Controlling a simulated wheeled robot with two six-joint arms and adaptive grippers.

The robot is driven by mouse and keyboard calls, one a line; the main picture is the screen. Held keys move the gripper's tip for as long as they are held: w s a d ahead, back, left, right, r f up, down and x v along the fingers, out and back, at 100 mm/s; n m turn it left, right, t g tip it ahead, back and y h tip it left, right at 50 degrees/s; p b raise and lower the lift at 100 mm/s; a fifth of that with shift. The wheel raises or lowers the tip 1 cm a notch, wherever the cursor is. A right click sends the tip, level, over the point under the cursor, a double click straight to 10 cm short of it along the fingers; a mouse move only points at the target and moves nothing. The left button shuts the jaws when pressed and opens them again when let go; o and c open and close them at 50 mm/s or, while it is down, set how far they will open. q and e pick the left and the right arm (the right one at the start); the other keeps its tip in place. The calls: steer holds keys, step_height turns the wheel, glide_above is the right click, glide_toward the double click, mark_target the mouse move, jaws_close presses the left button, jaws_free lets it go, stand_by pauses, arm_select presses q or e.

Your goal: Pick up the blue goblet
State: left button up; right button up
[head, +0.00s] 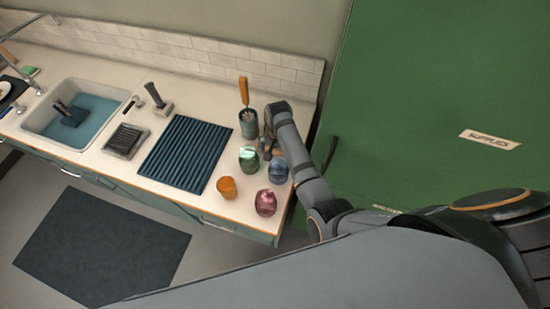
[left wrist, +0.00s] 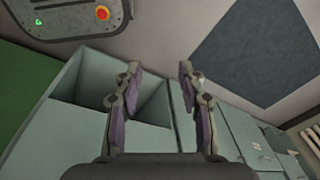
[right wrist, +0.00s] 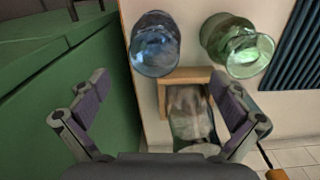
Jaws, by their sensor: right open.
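The blue goblet (head: 278,173) stands near the counter's right end, partly behind my right arm. In the right wrist view the goblet (right wrist: 155,45) is clear glass-like blue, beyond the fingertips and between their lines, touched by neither finger. My right gripper (right wrist: 160,82) is open and empty. In the head view my right gripper (head: 267,145) is over the counter behind the blue goblet, partly hidden by its own arm. My left gripper (left wrist: 159,68) is open and empty, away from the counter top, above the floor and cabinet fronts.
The green goblet (head: 249,159) stands close left of the blue one. A pink goblet (head: 265,203) and an orange cup (head: 227,188) stand nearer the front edge. A utensil holder (head: 248,124) stands behind. A wood-framed item (right wrist: 187,105) lies between the right fingers. A green cabinet (head: 430,100) bounds the right.

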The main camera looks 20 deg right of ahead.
mark_target(278, 163)
steer(key=shift+s+f, duration=0.2)
steer(key=shift+f, duration=0.15)
steer(key=f, duration=0.1)
steer(key=s+f+b, duration=0.1)
steer(key=f, duration=0.1)
steer(key=shift+s+f, duration=0.2)
steer(key=shift+s, duration=0.05)
steer(key=shift+w+f, duration=0.15)
steer(key=shift+f, duration=0.1)
steer(key=shift+w+f, duration=0.1)
steer(key=shift+w, duration=0.1)
step_height(278, 163, down, 2)
steer(key=b, duration=0.3)
steer(key=shift+w+d+f, duration=0.15)
step_height(278, 163, down, 3)
steer(key=b, duration=0.4)
arm_select(q)
step_height(278, 163, down, 8)
steer(key=s, duration=0.2)
steer(key=shift+s, duration=0.3)
